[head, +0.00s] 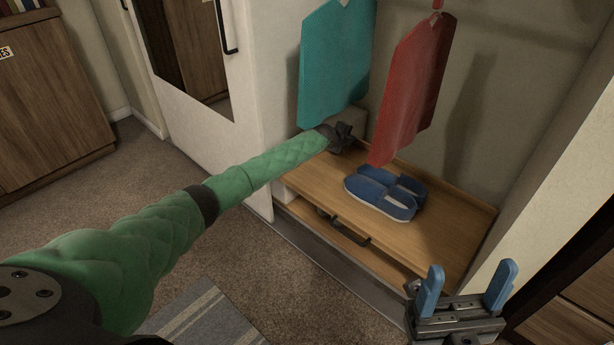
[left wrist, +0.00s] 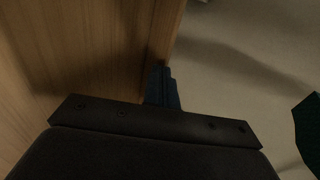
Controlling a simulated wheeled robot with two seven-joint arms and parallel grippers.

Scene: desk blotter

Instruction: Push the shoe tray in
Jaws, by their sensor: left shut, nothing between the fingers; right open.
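The wooden shoe tray (head: 455,222) sits low in the closet in the head view, with a raised rim at its back and right. A pair of blue slip-on shoes (head: 385,192) lies on it. A dark bar handle (head: 343,227) shows below its front edge. My left gripper (head: 345,136) is at the tray's far left end, below the teal garment. In the left wrist view its shut, empty fingers (left wrist: 163,85) are beside a wooden surface (left wrist: 90,45); contact cannot be told. My right gripper (head: 472,268) is open and empty in front of the tray's right end.
A teal garment (head: 335,60) and a red garment (head: 412,90) hang above the tray. A white mirrored door (head: 245,130) stands at the left of the closet. A metal floor track (head: 330,262) runs along the front. Carpet (head: 120,185) and a striped rug (head: 205,315) lie before it.

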